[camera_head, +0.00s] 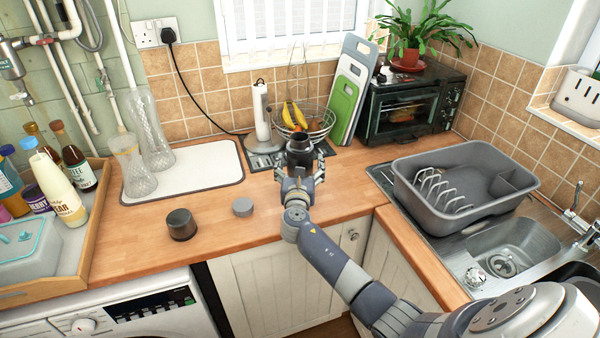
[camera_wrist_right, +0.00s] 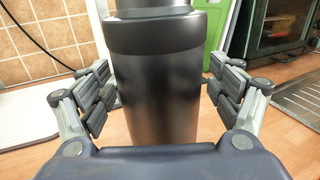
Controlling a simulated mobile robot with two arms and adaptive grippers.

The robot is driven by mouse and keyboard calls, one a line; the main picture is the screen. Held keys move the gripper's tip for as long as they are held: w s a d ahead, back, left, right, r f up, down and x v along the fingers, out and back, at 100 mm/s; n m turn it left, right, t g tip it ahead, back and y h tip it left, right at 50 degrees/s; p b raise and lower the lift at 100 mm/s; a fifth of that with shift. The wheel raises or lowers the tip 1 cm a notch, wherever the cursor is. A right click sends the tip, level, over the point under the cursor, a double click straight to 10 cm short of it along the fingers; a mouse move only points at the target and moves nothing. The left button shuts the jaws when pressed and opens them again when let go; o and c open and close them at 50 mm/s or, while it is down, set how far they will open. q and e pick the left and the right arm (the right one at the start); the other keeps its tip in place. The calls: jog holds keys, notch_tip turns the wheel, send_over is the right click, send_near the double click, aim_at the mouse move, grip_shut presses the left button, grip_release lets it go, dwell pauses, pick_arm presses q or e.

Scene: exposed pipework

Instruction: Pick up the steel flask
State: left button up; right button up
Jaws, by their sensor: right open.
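The steel flask (camera_wrist_right: 163,85) is a dark grey cylinder with a black collar, upright on the wooden worktop. In the head view its dark top (camera_head: 300,144) shows just beyond my right gripper (camera_head: 301,170), which hides its lower part. In the right wrist view my right gripper (camera_wrist_right: 160,92) is open, with one finger on each side of the flask. My left gripper is not in view.
A fruit bowl (camera_head: 306,128) stands behind the flask. A dark round pot (camera_head: 181,224) and a small grey disc (camera_head: 242,207) lie to the left. A grey dish rack (camera_head: 465,180) and toaster oven (camera_head: 412,103) stand to the right. The worktop's front middle is clear.

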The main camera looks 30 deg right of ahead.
jog(key=c, duration=1.5)
jog(key=shift+r, duration=0.15)
